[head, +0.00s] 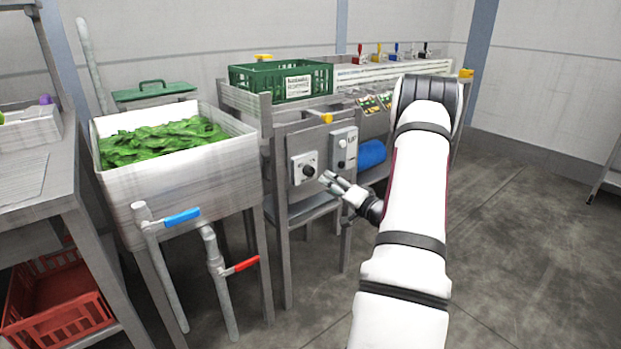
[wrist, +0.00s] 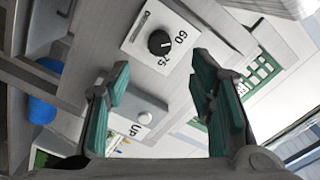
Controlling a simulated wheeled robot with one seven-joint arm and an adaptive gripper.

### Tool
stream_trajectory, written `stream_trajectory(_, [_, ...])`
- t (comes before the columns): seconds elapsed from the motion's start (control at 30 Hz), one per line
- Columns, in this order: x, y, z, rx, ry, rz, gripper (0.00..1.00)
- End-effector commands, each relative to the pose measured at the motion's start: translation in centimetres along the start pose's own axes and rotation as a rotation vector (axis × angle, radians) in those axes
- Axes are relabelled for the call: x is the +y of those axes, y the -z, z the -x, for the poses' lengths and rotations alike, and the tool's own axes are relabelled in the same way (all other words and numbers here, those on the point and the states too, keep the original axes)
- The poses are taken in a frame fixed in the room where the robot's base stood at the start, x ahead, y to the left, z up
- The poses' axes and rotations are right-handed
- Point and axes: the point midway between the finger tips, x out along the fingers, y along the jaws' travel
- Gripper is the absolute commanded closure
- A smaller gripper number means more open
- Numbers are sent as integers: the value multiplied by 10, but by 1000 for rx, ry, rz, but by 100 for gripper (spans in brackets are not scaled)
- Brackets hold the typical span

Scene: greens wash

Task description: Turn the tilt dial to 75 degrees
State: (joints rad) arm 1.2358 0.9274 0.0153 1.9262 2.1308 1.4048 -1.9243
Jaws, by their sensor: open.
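The tilt dial (head: 308,171) is a black knob on a light square plate on the metal frame right of the wash basin. In the wrist view the dial (wrist: 159,43) sits ahead of my fingers, with the numbers 60 and 75 printed on its plate. A pale mark on the knob is too small to read surely. My gripper (head: 328,178) is in front of the panel, just right of the dial in the head view. In the wrist view my gripper (wrist: 160,90) is open, its green-padded fingers apart with nothing between them, not touching the dial.
A panel marked UP (head: 344,148) with a round button is right of the dial plate. A white basin (head: 190,185) of greens stands left, with blue (head: 182,217) and red (head: 246,264) valve handles below. A green crate (head: 320,80) sits above. Open floor lies right.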

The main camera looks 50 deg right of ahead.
Motion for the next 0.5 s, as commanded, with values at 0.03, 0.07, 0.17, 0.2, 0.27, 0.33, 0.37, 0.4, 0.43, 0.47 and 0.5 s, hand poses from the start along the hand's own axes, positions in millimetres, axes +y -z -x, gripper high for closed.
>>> stream_trajectory(0.03, [0, -1, -12, -1, 4, 1, 50])
stream_trajectory(0.07, [0, -2, -18, -1, 3, -1, 50])
stream_trajectory(0.17, [0, -2, -37, -2, 3, 0, 50])
stream_trajectory(0.2, [0, -2, -45, -1, 4, 0, 50])
stream_trajectory(0.27, [1, -2, -56, -1, 3, 0, 50])
stream_trajectory(0.33, [0, -2, -68, -2, 2, -1, 50])
stream_trajectory(0.37, [0, -2, -72, -2, 3, -1, 50])
stream_trajectory(0.4, [0, -2, -77, -2, 2, -1, 50])
stream_trajectory(0.43, [0, -2, -81, -2, 2, 0, 50])
stream_trajectory(0.47, [0, -1, -84, -2, 2, 0, 50])
stream_trajectory(0.5, [0, -1, -88, -1, 2, -1, 50])
